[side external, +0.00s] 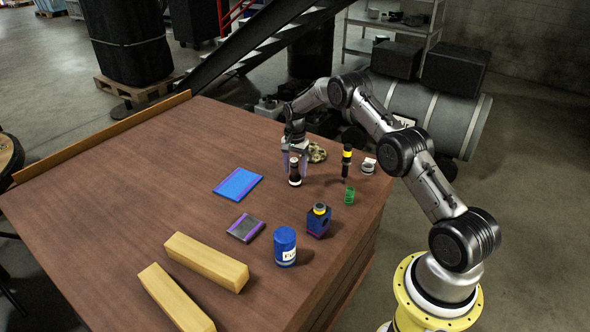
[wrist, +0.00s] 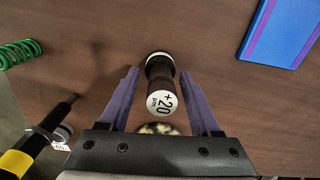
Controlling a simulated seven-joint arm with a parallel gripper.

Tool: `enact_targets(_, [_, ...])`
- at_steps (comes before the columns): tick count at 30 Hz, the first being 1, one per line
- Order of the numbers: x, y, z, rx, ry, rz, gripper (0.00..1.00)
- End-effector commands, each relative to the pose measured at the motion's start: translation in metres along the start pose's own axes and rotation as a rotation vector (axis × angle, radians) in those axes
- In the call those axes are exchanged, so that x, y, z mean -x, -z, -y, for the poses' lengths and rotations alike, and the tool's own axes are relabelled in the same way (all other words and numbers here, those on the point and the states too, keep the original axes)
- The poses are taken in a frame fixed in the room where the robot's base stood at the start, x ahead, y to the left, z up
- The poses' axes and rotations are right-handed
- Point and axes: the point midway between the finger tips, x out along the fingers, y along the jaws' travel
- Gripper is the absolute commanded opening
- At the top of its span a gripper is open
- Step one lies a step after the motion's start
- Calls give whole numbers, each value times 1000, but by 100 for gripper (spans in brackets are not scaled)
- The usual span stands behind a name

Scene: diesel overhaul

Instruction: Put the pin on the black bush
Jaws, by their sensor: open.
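A dark upright cylinder (wrist: 160,76) with a white top face marked "+20" stands on the table between my fingers. It also shows in the side view (side external: 295,174). Its far end in the wrist view is a wider black piece (wrist: 158,57); I cannot tell for sure whether this is the black bush with the pin standing on it or one single part. My gripper (wrist: 174,75) is open, with one purple finger on each side of the cylinder and a visible gap at each. In the side view the gripper (side external: 295,160) reaches down over its top.
Close to the right stand a black and yellow injector (side external: 346,162), a white ring (side external: 368,167) and a green spring (side external: 349,196). A patterned round part (side external: 317,153) lies behind. A blue pad (side external: 238,184), a blue can (side external: 285,246) and wooden blocks (side external: 207,262) lie nearer the camera. The table's left is clear.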

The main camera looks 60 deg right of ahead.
Motion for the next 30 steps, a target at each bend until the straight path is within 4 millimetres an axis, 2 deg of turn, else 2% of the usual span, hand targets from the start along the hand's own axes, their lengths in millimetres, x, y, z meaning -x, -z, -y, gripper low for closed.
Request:
enact_targets(5, [22,1,1,0,4,-3,64])
enact_targets(15, [90,1,1,0,4,-3,64])
enact_targets(18, [105,0,1,0,3,-2,64])
enact_targets(24, [122,-1,0,4,3,-2,64])
enact_targets(26, [131,-5,1,19,8,-6,64])
enact_targets(29, [159,-20,0,76,26,-19,64])
enact_targets(30, [174,-29,-1,109,36,-27,64])
